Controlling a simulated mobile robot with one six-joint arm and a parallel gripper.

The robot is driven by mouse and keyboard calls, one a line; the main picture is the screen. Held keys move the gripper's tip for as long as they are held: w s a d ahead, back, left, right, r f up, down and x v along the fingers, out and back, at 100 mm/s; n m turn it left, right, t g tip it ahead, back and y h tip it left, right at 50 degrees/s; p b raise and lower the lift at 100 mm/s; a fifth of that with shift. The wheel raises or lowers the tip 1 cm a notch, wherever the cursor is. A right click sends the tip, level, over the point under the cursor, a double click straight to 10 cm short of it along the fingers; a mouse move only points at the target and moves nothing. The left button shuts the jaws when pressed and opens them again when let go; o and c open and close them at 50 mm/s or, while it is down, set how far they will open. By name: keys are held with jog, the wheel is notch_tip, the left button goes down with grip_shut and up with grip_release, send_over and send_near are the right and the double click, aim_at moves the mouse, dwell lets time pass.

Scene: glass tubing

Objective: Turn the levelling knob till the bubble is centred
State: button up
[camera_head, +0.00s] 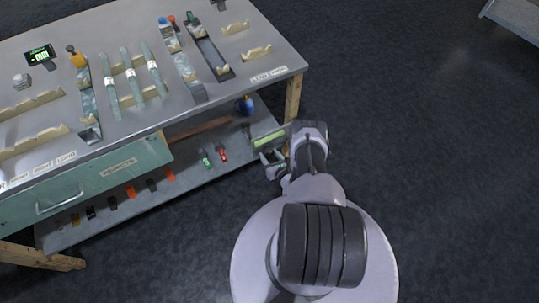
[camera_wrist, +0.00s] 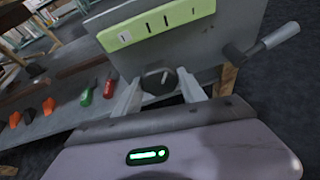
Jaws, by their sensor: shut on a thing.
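The level (camera_wrist: 178,19) is a pale green strip with several dark marks on a grey panel (camera_wrist: 230,60). A small whitish spot near its left end, left of the dark marks, looks like the bubble. The level also shows in the head view (camera_head: 270,141), too small to read there. The levelling knob (camera_wrist: 157,78) is dark and round with a pale pointer line, below the strip. My gripper (camera_wrist: 160,90) is shut on the knob, one finger on each side. In the head view my gripper (camera_head: 272,162) is at the bench's right end.
A crank handle (camera_wrist: 268,44) sticks out right of the panel. Green (camera_head: 205,158) and red (camera_head: 222,153) handled items lie on the lower shelf. The bench top (camera_head: 235,95) holds glass tubes (camera_head: 130,76) and cradles.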

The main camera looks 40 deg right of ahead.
jog(key=shift+y, duration=0.3)
jog(key=shift+d+m+y, duration=0.15)
jog(key=shift+m+y, duration=0.25)
jog(key=shift+m, duration=0.5)
jog(key=m+t+y, duration=0.1)
jog(key=m+y, duration=0.1)
jog(key=m, duration=0.1)
jog(key=shift+d, duration=0.1)
jog(key=o, duration=1.3)
jog(key=shift+o, duration=0.2)
